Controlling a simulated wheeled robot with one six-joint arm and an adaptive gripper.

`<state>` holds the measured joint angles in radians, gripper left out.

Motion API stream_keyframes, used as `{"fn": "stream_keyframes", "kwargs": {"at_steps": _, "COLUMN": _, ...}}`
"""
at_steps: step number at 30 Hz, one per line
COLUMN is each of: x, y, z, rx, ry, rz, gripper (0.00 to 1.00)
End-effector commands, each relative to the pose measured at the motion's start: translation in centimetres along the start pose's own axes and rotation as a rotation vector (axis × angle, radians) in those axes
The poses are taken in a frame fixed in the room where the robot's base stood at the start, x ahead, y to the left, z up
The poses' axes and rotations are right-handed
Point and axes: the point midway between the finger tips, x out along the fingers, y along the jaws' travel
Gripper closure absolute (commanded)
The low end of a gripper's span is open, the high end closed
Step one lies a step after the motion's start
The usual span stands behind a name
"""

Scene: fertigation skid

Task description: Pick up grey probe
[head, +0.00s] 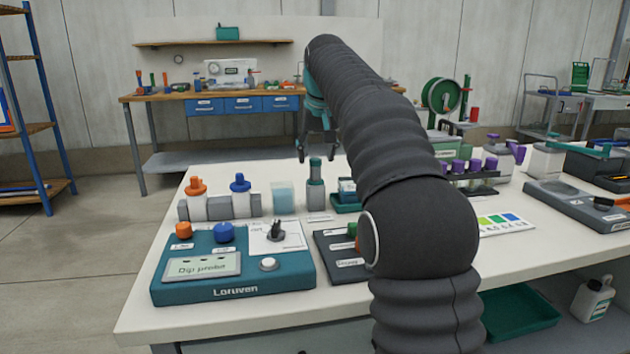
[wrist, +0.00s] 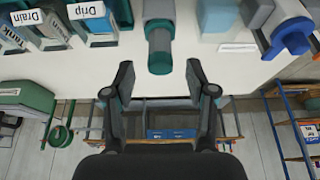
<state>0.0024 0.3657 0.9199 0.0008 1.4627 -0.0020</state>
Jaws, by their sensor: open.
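The grey probe (head: 315,186) stands upright on the white bench in the head view, a grey body with a teal top. It also shows at the upper middle of the wrist view (wrist: 160,38). My gripper (head: 316,150) is open and empty, hanging near the probe's top in the head view. In the wrist view its two fingers (wrist: 160,76) are spread apart, and the probe's teal end lies just ahead of the gap between them. The probe is not between the fingers. The depth between fingertips and probe is hard to tell.
A clear beaker (head: 283,196) and bottles with blue (head: 241,202) and orange caps stand left of the probe. A teal Loruven unit (head: 235,268) lies in front.

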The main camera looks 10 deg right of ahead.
Motion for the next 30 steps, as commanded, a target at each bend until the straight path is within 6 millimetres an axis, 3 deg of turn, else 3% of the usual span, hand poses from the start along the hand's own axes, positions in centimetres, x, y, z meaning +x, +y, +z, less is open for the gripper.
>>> {"fn": "stream_keyframes", "kwargs": {"at_steps": 6, "x": 2.8, "y": 0.0, "z": 0.1, "rx": 0.0, "ry": -0.002, "rz": 0.0, "gripper": 0.44}}
{"fn": "stream_keyframes", "kwargs": {"at_steps": 15, "x": 3.2, "y": 0.0, "z": 0.1, "rx": 0.0, "ry": 0.0, "rz": 0.0, "gripper": 0.44}}
{"fn": "stream_keyframes", "kwargs": {"at_steps": 17, "x": 3.2, "y": 0.0, "z": 0.1, "rx": 0.0, "ry": 0.0, "rz": 0.0, "gripper": 0.56}}
{"fn": "stream_keyframes", "kwargs": {"at_steps": 22, "x": 3.2, "y": -0.1, "z": 0.1, "rx": 0.0, "ry": -0.001, "rz": 0.0, "gripper": 0.99}}
{"fn": "stream_keyframes", "kwargs": {"at_steps": 30, "x": 3.2, "y": -0.1, "z": 0.1, "rx": 0.0, "ry": 0.0, "rz": 0.0, "gripper": 1.0}}
